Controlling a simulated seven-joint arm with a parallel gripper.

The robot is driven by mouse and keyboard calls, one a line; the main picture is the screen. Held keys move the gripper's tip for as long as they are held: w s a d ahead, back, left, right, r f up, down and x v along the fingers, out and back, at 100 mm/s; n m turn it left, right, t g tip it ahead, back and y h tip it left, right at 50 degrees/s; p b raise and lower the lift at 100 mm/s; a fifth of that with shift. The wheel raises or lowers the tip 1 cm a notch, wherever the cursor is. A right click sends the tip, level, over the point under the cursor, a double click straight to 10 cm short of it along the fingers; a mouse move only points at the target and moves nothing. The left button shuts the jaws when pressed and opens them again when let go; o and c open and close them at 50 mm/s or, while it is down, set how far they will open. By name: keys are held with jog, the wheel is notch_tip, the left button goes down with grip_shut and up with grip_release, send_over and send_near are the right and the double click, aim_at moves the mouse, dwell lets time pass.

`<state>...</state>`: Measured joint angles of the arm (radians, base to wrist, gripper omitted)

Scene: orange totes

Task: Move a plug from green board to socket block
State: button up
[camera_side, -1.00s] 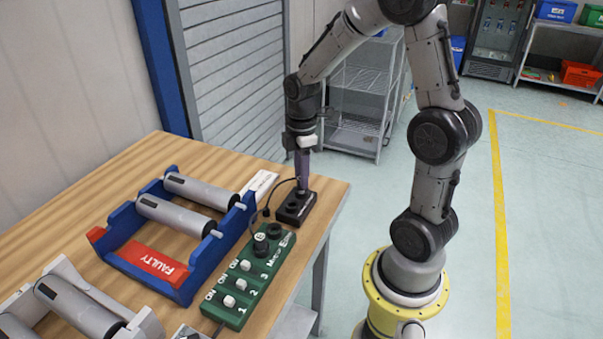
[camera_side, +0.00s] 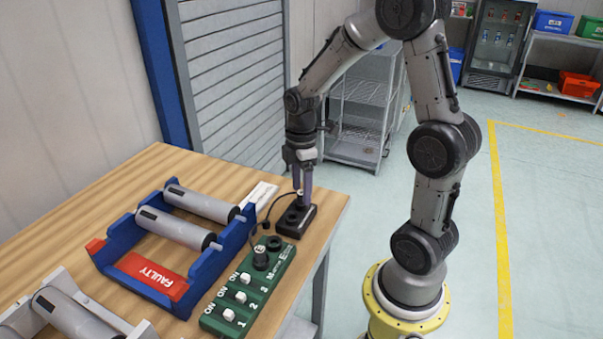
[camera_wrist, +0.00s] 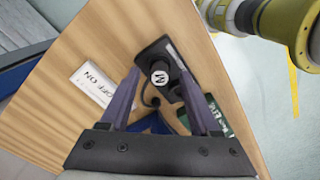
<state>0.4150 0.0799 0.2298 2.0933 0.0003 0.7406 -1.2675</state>
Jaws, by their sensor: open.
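The black socket block (camera_side: 290,232) sits near the table's right edge, just beyond the green board (camera_side: 236,306). A dark plug with a pale round top (camera_wrist: 159,77) stands in the block's far end; a cable runs from it. The block's nearer hole looks empty. The wrist view shows gaps between the plug and both fingers. The plug's lower part is hidden.
A blue rack (camera_side: 186,306) with grey cylinders and a red FAULTY label stands left of the board. A white ON/OFF card (camera_wrist: 92,84) lies beside the block. A grey fixture (camera_side: 112,318) with cylinders is at front left. The table's left-back area is clear.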

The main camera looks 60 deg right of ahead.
notch_tip(320, 180, up, 14)
jog(key=shift+f, duration=0.2)
jog(key=shift+a, duration=0.1)
dwell(0.3)
jog(key=s+a+r+t, duration=0.3)
jog(key=s+a+r, duration=0.25)
jog(key=a, duration=0.35)
jog(key=s+a+f+m+t, duration=0.2)
jog(key=s+a+f+m, duration=0.1)
jog(key=s+f+m, duration=0.2)
jog(key=s+m, duration=0.2)
jog(key=m, duration=0.2)
jog(key=shift+a+f+m+t, duration=0.25)
jog(key=shift+m+t, duration=0.05)
jog(key=shift+m, duration=0.1)
